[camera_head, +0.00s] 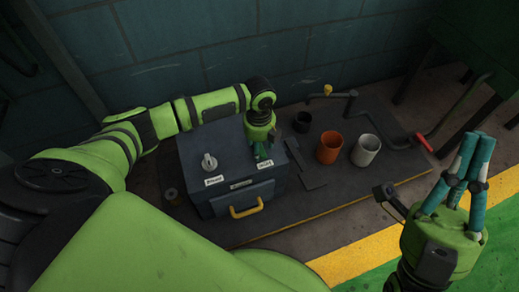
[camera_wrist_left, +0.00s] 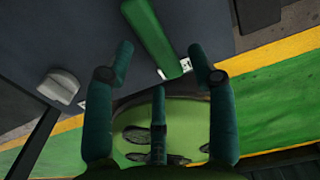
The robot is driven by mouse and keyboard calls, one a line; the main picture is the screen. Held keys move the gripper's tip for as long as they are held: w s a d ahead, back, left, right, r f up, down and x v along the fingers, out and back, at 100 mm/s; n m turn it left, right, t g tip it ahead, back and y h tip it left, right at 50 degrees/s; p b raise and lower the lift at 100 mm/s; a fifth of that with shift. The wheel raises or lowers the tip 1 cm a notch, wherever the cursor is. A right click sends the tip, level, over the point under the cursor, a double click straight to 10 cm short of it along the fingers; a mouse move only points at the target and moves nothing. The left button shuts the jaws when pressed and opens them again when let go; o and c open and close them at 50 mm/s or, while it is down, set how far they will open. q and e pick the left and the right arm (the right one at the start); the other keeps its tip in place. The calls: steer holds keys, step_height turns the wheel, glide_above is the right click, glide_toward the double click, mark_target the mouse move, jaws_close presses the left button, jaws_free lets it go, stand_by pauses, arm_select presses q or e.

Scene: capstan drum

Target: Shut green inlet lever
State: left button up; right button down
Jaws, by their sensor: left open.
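The green lever (camera_wrist_left: 152,38) crosses the upper middle of the left wrist view, on the dark top of a box. Its lower end lies beside a small white label (camera_wrist_left: 174,70). My left gripper (camera_wrist_left: 160,62) is open, with two fingers on either side of the lever and a third finger below; I see no clear contact. In the head view my left gripper (camera_head: 262,148) points down over the right part of the box (camera_head: 190,150) and hides most of the lever. My right gripper (camera_head: 476,145) is raised at the right, away from the box, fingers close together in this view.
A grey knob (camera_head: 209,161) with a label stands left on the box top. A yellow handle (camera_head: 245,209) is on the box front. An orange cup (camera_head: 329,148), a white cup (camera_head: 366,150) and piping with a red handle (camera_head: 424,142) stand to the right.

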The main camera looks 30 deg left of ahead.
arm_select(q)
steer(key=shift+f, duration=0.55)
jaws_close()
